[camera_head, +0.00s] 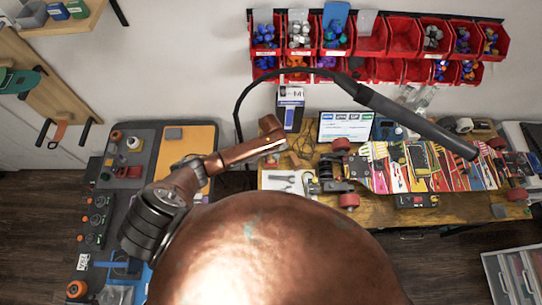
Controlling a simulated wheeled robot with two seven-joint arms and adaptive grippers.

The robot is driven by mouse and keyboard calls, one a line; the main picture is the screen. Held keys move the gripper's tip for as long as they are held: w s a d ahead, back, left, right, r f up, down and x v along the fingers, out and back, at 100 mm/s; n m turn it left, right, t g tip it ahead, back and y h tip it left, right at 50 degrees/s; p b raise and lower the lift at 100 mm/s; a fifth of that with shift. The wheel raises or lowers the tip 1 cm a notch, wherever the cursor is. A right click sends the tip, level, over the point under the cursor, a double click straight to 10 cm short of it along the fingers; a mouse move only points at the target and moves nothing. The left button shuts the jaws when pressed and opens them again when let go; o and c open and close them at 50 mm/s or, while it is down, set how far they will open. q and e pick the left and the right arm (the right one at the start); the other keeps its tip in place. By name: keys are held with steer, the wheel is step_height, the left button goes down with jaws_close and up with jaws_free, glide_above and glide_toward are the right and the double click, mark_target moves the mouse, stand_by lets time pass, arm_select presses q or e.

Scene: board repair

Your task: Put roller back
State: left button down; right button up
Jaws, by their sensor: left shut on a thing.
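My left arm comes in from the lower left, and its copper links reach up to the near left end of the workbench. My left gripper (272,132) is at the end of that arm, beside the bench's left edge. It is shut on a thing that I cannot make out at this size. I cannot pick out the roller for certain. A skateboard (430,165) with a colourful graphic and red wheels (349,200) lies on the bench, right of the gripper. My right gripper is not in view.
A black lamp (395,108) on a curved neck arches over the wooden workbench (455,214). Red bins (403,38) hang on the wall. A grey tool panel (141,142) with several tools is at left. A drawer unit (512,275) stands at lower right.

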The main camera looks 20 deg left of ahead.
arm_select(q)
steer(key=shift+f, duration=0.3)
steer(key=shift+s+d+f, duration=0.15)
steer(key=shift+s+f, duration=0.15)
steer(key=shift+f, duration=0.05)
steer(key=c, duration=1.9)
jaws_free()
steer(key=shift+f, duration=0.1)
steer(key=shift+c, duration=0.2)
steer(key=o, duration=0.3)
steer(key=shift+w, duration=0.15)
steer(key=shift+o, duration=0.2)
steer(key=shift+w+r, duration=0.15)
steer(key=shift+r, duration=0.45)
step_height(320, 180, up, 12)
steer(key=shift+r, duration=0.2)
